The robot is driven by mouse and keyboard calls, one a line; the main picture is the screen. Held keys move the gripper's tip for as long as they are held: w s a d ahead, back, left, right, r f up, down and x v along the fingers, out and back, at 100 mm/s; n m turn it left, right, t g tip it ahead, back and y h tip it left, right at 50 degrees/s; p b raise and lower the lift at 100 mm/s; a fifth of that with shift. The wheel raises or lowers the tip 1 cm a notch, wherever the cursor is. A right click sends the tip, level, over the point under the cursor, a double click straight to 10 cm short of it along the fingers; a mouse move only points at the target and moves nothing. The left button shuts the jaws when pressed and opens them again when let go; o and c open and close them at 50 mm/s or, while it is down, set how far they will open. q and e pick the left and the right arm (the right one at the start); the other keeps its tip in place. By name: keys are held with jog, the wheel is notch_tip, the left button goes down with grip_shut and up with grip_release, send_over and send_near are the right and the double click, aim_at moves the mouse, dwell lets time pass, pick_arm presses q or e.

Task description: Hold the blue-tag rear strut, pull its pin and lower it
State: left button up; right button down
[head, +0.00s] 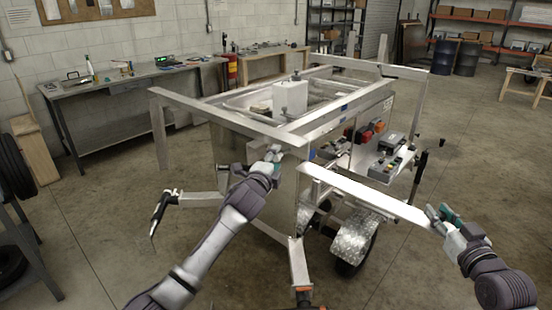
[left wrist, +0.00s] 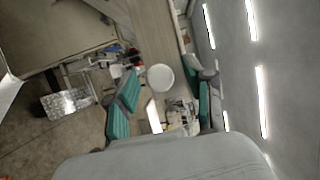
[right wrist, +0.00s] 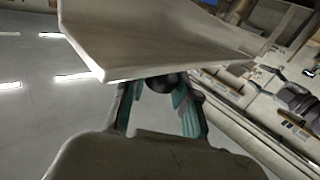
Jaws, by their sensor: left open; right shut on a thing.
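The rear strut (head: 365,193) is a bright aluminium bar, raised and sloping slightly down to the right from the trailer's near corner. My right gripper (head: 438,214) is shut on its outer end. The strut fills the upper part of the right wrist view (right wrist: 150,40). A small blue patch (head: 312,154) shows near the strut's inner end. My left gripper (head: 272,154) is open just below the trailer's upper frame corner. In the left wrist view a pale round piece (left wrist: 160,77) appears between its open fingers; I cannot tell whether it is the pin's head or whether the fingers touch it.
The trailer's top frame (head: 230,122) lies close above my left gripper. A wheel with a tread-plate fender (head: 352,238) is below the strut. Another strut (head: 160,135) hangs down at the left. A control box (head: 385,168) sits on the trailer's side.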

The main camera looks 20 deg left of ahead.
pick_arm(q)
jog(key=shift+w, duration=0.6)
grip_shut()
